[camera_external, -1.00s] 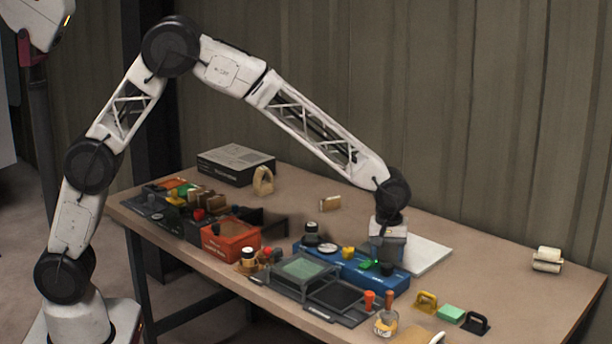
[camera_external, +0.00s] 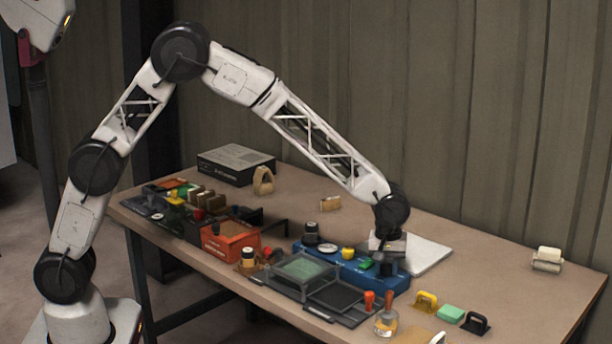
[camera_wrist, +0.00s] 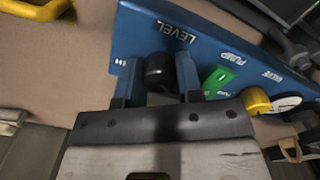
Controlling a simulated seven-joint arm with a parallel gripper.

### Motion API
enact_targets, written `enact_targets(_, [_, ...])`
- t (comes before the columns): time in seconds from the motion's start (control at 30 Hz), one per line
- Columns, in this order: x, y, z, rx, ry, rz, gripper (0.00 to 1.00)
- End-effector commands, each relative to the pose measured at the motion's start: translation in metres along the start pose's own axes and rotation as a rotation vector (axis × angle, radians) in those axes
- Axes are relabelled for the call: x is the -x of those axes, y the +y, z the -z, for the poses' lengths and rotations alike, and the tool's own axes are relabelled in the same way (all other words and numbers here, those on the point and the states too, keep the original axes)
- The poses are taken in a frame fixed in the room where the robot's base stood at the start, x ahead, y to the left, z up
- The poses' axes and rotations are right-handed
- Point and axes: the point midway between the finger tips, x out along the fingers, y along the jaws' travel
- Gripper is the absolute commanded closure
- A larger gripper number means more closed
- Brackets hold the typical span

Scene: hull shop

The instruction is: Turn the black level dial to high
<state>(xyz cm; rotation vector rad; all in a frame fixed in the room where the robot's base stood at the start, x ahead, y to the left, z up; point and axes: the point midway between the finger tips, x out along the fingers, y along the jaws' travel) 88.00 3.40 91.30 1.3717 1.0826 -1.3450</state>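The blue control panel box (camera_external: 345,268) sits on the table. In the wrist view its blue face (camera_wrist: 200,35) carries the word LEVEL above the black level dial (camera_wrist: 159,70), with part of a white label left of the dial. My gripper (camera_wrist: 157,80) has its two fingers on either side of the dial. A gap shows at the left finger, and the right finger is very close to the dial; I cannot tell whether it touches. In the external view my gripper (camera_external: 388,262) is low over the panel's right end. The dial's pointer setting is not readable.
A green pump switch (camera_wrist: 219,80) and a yellow knob (camera_wrist: 256,100) are right of the dial. A white board (camera_external: 430,256) lies behind the panel.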

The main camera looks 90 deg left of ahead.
Motion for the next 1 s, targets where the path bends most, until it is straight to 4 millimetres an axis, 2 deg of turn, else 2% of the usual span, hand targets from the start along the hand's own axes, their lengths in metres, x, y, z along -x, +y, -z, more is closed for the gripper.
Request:
enact_targets(0.03, [0.0001, 0.0001, 0.0000, 0.000, 0.000, 0.000, 0.84])
enact_targets(0.1, [0.0001, 0.0001, 0.0000, 0.000, 0.000, 0.000, 0.90])
enact_targets(0.57, [-0.0002, -0.0003, 0.0001, -0.091, -0.002, 0.001, 0.90])
enact_targets(1.0, [0.0010, -0.0001, 0.0007, -0.429, -0.010, -0.001, 0.90])
